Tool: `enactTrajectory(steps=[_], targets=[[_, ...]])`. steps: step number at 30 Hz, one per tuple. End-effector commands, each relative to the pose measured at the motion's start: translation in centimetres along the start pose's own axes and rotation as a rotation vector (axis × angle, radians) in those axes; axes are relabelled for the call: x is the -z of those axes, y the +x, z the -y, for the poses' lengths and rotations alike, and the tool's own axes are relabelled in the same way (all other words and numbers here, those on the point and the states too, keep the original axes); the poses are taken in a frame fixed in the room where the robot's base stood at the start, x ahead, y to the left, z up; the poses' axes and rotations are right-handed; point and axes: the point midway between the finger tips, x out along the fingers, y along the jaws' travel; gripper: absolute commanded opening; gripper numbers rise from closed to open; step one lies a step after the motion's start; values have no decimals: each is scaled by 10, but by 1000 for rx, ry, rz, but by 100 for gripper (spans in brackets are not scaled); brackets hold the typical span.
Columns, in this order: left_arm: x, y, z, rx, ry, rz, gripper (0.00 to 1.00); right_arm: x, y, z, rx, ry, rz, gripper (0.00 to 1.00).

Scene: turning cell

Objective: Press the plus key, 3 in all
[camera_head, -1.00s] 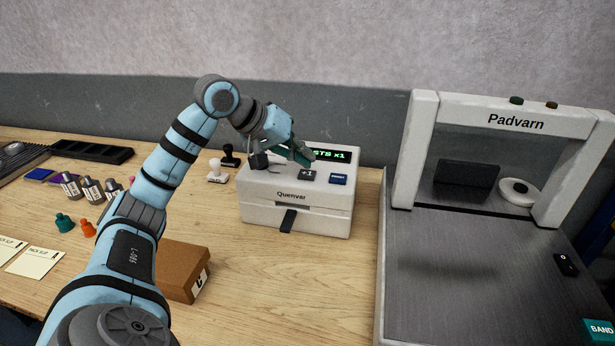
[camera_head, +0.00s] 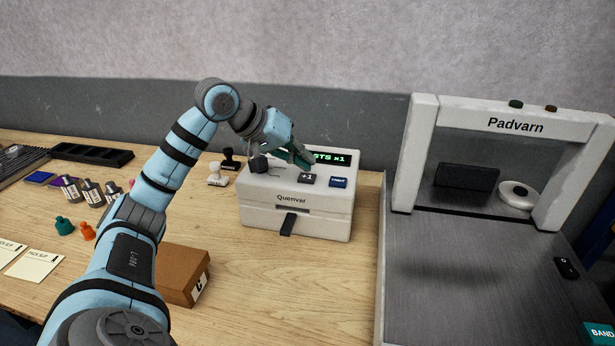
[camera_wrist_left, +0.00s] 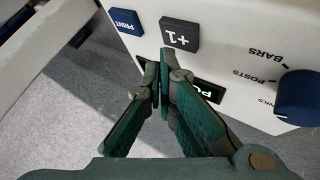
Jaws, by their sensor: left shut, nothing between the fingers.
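The plus key, a dark key marked +1 (camera_head: 307,179), is on top of the white Quenvar machine (camera_head: 325,222). It also shows in the wrist view as the +1 key (camera_wrist_left: 180,33), clear of the fingers. My left gripper (camera_head: 308,163) is shut and empty, its green fingers just behind the key in the head view. In the wrist view its fingertips (camera_wrist_left: 164,60) are close to the key's edge; I cannot tell whether they touch. The green display (camera_head: 331,158) shows "STS x1", its left part hidden by the gripper. My right gripper is not in view.
A blue PRINT key (camera_head: 338,182) is right of the plus key. A dark knob (camera_wrist_left: 300,97) with BARS and POSTS labels is on the other side. Two stamps (camera_head: 230,160) stand left of the machine. The Padvarn frame (camera_head: 423,150) stands to the right.

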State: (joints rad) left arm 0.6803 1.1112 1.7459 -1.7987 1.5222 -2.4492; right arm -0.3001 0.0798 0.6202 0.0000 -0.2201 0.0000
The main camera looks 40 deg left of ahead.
Motion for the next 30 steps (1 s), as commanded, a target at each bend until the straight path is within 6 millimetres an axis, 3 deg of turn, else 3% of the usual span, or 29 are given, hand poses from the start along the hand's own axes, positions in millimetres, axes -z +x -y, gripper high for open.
enactTrajectory(steps=[30], targets=[[-6, 8, 6, 0, 0, 0, 0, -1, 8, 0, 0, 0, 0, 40]])
